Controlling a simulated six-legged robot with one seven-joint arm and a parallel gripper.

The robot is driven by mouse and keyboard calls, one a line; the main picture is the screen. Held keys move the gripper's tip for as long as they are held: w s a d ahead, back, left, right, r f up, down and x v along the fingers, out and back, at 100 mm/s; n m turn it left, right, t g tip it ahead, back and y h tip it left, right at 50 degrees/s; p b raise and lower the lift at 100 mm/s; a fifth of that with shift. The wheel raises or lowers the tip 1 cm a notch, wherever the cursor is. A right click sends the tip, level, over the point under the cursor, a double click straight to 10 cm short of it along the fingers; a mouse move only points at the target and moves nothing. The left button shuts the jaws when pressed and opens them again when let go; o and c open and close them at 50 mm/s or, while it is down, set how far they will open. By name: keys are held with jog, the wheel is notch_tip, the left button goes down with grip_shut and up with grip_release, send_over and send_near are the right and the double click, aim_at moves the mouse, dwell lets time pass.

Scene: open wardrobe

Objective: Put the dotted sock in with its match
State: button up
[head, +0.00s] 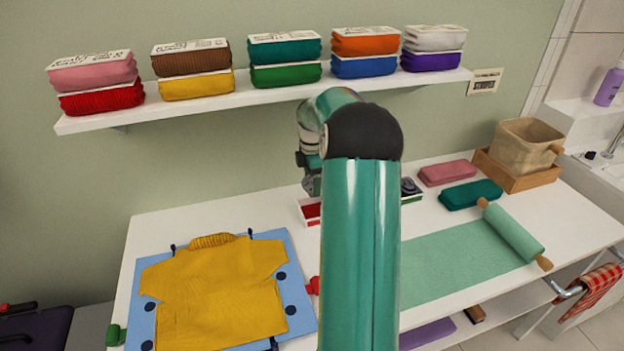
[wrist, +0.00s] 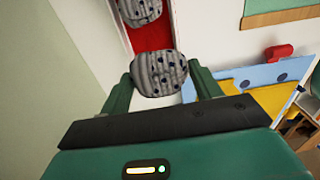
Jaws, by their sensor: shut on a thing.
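My gripper (wrist: 162,82) is shut on a grey sock with dark dots (wrist: 160,72), rolled into a ball, in the wrist view. A second grey dotted sock (wrist: 140,9) lies on the red floor of a white-walled box (wrist: 172,22) just beyond it. The held sock appears near the end of that red compartment; I cannot tell its height above it. In the head view, the box's red part (head: 311,211) shows left of my arm and a dark item (head: 410,187) shows to the right. My arm hides the middle of the box and most of my gripper.
A yellow sweater (head: 215,295) lies on a blue board (head: 300,325) at the left of the white table. A green mat (head: 450,262) with a roller, folded cloths (head: 470,194) and a basket (head: 527,145) occupy the right. A shelf (head: 225,102) with folded clothes hangs above.

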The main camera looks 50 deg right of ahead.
aim_at(311, 189)
jog(key=shift+w+d+r, duration=0.35)
jog(key=shift+w+r, duration=0.25)
jog(key=shift+r, duration=0.1)
jog(key=shift+w+f, duration=0.1)
jog(key=shift+f, duration=0.15)
notch_tip(311, 189, down, 6)
jog(key=shift+r, duration=0.1)
jog(key=shift+d+f, duration=0.1)
jog(key=shift+f, duration=1.1)
jog(key=shift+f, duration=0.6)
jog(key=o, duration=0.8)
jog(key=shift+o, duration=0.5)
